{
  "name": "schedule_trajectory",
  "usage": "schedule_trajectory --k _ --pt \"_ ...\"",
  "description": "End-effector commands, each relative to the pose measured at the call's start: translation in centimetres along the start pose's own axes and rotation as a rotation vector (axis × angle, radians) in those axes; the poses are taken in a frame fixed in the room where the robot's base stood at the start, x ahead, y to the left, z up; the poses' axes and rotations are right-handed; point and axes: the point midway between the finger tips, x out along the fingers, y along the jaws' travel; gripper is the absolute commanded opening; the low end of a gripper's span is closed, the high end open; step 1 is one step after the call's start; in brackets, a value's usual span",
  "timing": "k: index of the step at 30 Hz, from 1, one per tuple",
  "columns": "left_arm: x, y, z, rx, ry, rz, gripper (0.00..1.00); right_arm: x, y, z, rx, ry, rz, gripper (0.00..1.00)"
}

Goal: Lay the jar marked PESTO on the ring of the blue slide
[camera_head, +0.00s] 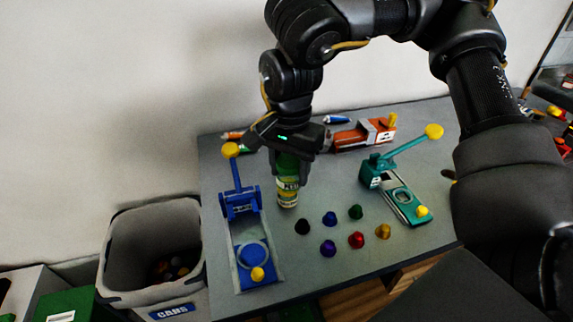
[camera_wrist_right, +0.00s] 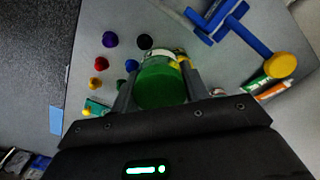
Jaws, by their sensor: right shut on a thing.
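The green jar (camera_head: 288,190) with a pale label is upright in my right gripper (camera_head: 290,172), just right of the blue slide. Its label is too small to read fully. In the right wrist view the jar's green top (camera_wrist_right: 160,86) sits between the two fingers (camera_wrist_right: 160,90), which are shut on it. The blue slide (camera_head: 262,282) has a ring (camera_head: 252,254) toward its front end, a yellow knob and a raised lever; the ring is empty. In the right wrist view part of the blue lever (camera_wrist_right: 232,28) shows. My left gripper is not in view.
A teal slide (camera_head: 400,200) with a raised lever stands to the right. Several small coloured cones (camera_head: 356,240) lie between the slides. An orange device (camera_head: 355,136) and tubes lie at the back. A grey bin marked CANS (camera_head: 150,215) stands left of the table (camera_head: 310,278).

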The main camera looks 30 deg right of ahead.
Motion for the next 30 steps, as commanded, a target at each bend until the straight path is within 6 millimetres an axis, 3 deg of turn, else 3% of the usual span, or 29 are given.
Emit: schedule_trajectory --k 5,8,21,30 --pt "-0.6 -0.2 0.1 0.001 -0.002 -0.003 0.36 -0.4 0.1 0.1 -0.017 0.001 0.0 0.21" --pt "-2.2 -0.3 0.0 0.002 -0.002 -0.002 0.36 -1.2 0.1 0.2 -0.076 0.004 0.003 0.21" --pt "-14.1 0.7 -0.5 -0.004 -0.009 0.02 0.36 -5.4 0.9 1.6 -0.712 0.01 0.009 0.21" --pt "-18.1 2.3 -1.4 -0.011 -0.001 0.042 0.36 -6.3 1.8 2.6 -0.994 0.001 0.001 0.21"
